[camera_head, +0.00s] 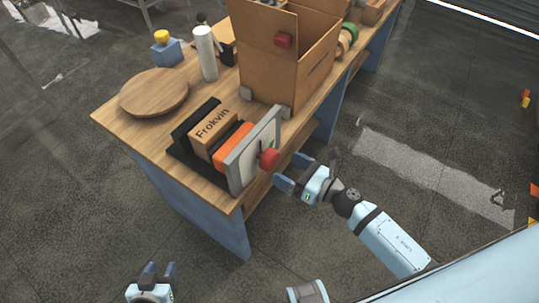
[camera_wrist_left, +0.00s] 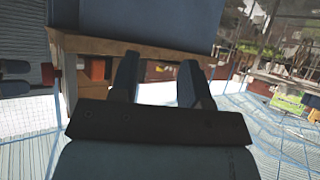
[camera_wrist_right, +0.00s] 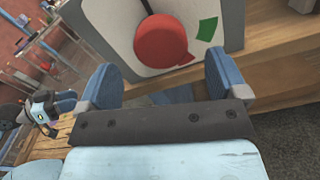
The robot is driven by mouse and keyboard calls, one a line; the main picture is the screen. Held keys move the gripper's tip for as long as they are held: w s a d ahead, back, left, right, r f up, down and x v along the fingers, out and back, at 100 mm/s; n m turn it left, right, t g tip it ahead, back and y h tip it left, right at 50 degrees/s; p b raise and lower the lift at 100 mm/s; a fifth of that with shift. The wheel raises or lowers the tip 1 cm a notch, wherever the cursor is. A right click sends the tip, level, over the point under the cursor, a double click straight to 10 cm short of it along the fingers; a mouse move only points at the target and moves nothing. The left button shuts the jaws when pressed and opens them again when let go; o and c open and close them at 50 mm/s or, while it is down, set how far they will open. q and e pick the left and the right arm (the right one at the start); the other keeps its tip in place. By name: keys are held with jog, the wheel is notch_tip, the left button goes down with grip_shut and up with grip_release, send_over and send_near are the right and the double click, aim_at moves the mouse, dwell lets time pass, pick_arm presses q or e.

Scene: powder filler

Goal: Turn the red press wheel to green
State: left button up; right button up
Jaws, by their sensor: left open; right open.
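The red press wheel (camera_head: 268,158) sits on the face of a grey-framed panel (camera_head: 246,160) at the table's front edge. In the right wrist view the wheel (camera_wrist_right: 163,41) is round with a pointed tip at its lower right. A green mark (camera_wrist_right: 207,29) lies on the panel to the right of the tip, apart from it. My right gripper (camera_head: 290,171) is open and empty, just in front of the wheel, with its fingers below and to either side of it in the wrist view. My left gripper (camera_head: 158,270) is open and empty, low and away from the table.
Behind the panel are an orange block (camera_head: 232,144) and a box marked Frokvin (camera_head: 211,128). A large open cardboard box (camera_head: 285,65) stands behind. A round wooden board (camera_head: 153,92) and a white cylinder (camera_head: 206,53) are further left. The floor in front of the table is clear.

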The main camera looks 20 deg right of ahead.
aim_at(275, 161)
jog(key=x, duration=0.4)
jog(key=shift+w+a+r+p, duration=0.1)
jog(key=shift+w+a+p, duration=0.15)
jog(key=shift+p, duration=0.15)
jog(key=shift+w+a, duration=0.45)
jog(key=shift+w, duration=0.1)
jog(key=shift+c, duration=0.4)
jog(key=c, duration=0.9)
jog(key=shift+o, duration=0.2)
